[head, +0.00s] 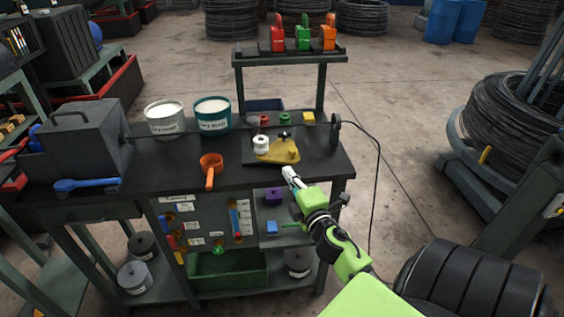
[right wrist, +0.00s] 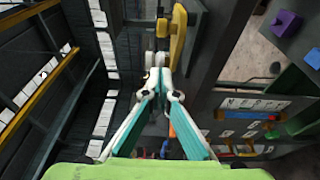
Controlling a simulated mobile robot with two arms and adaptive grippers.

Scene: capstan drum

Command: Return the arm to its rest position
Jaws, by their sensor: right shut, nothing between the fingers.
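My right arm, bright green, comes in from the lower right in the head view. Its gripper (head: 289,173) is at the front edge of the dark workbench (head: 130,170), just in front of a yellow fixture (head: 280,152). In the right wrist view the white and teal fingers (right wrist: 160,64) come together at their tips, with nothing seen between them. A yellow part (right wrist: 178,32) shows just beyond the tips; I cannot tell whether they touch it. My left gripper is in neither view.
A white spool (head: 261,144) stands beside the yellow fixture. An orange ladle (head: 210,170), two tubs (head: 212,114) and a grey box (head: 82,144) are also on the bench. A cable (head: 379,180) hangs at its right side. A large wire coil (head: 505,115) stands at right; floor between is open.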

